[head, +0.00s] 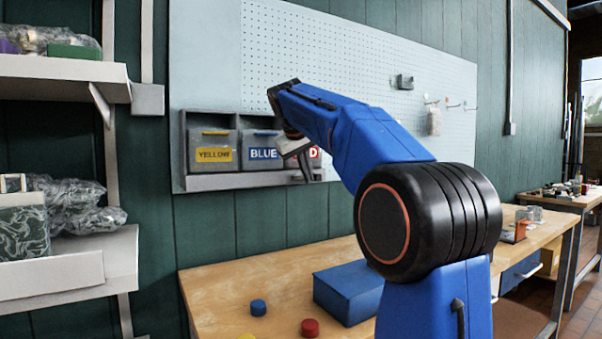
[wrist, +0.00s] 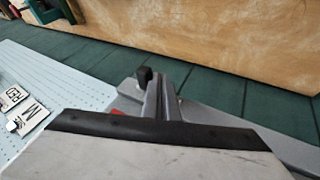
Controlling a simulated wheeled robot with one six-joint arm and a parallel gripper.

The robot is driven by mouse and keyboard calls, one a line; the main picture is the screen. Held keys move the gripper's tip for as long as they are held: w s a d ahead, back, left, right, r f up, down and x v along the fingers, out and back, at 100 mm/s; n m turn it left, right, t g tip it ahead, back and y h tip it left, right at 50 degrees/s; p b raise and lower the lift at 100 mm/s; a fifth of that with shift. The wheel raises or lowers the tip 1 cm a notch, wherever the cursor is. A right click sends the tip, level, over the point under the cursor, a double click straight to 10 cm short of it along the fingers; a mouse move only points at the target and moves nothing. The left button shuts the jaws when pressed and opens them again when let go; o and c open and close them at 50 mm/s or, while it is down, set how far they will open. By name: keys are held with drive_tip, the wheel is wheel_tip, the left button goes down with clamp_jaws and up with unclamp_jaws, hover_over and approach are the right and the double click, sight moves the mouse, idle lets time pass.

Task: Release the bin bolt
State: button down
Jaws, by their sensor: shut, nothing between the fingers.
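The grey bin rack (head: 188,183) on the wall holds bins labelled yellow (head: 214,154), blue (head: 263,154) and, mostly hidden behind my arm, red (head: 316,153). My gripper (head: 304,165) is in front of the red bin at the rack's right end. In the wrist view my gripper (wrist: 167,85) shows narrow grey fingers, shut and empty. A black knob (wrist: 145,75) shows close beside the fingertips; it may be the bolt's knob. I cannot tell whether they touch. A small bit of red shows left of the fingers. The bolt's body is not clearly visible.
The pegboard (head: 350,65) carries hooks and a small dark box (head: 405,82) to the right. Below, the wooden bench (head: 215,290) holds a blue box (head: 350,289), a blue cap (head: 258,307) and a red cap (head: 310,327). Loaded shelves (head: 60,75) stand at the left.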

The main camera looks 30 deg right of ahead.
drive_tip(key=shift+d, duration=0.15)
drive_tip(key=shift+w+d, duration=0.1)
drive_tip(key=shift+d, duration=2.1)
drive_tip(key=shift+a, duration=0.1)
